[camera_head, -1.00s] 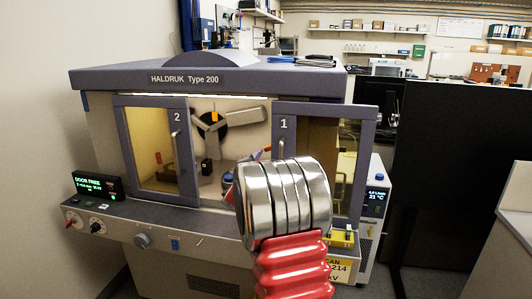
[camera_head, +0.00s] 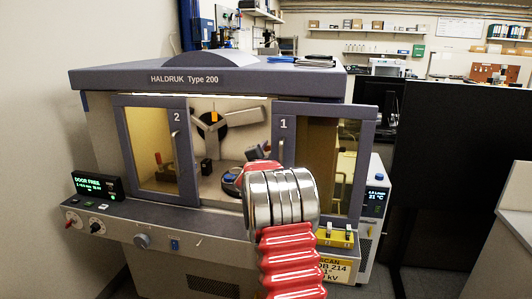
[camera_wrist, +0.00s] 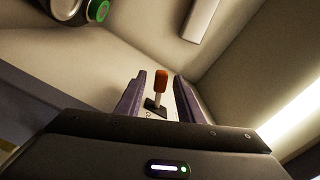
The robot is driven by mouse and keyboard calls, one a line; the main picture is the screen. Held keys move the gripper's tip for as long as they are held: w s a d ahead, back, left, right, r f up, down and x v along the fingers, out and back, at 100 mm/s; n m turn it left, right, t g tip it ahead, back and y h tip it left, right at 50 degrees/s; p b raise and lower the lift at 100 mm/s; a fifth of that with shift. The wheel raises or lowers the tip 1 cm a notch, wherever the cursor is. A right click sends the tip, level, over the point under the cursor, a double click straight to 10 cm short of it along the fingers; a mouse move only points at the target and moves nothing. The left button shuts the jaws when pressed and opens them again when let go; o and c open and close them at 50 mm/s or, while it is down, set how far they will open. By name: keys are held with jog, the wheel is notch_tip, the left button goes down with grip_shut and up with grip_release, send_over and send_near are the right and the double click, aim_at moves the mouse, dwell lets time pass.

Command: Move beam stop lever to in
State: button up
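A lever with an orange-red grip (camera_wrist: 161,81), a pale stem and a small dark base shows ahead in the wrist view. It stands between my gripper's fingers (camera_wrist: 160,97) as seen there, apparently beyond the tips, with no visible contact. The fingers are apart and empty. In the head view, a red-topped lever (camera_head: 158,158) shows behind the glass of door 2; it seems to be the same one. My gripper (camera_head: 257,151) is partly visible there, inside the opening between the doors, largely hidden by my red and metal arm.
Door 2 (camera_head: 178,151) and door 1 (camera_head: 284,149) flank the cabinet opening. A three-armed dark disc (camera_head: 213,130) is at the back inside. A green-ringed round part (camera_wrist: 98,10) is at upper left in the wrist view. The green display reads "DOOR FREE" (camera_head: 88,183).

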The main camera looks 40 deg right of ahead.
jog(key=shift+c, duration=0.3)
grip_shut()
jog(key=shift+f, duration=0.1)
jog(key=shift+a, duration=0.15)
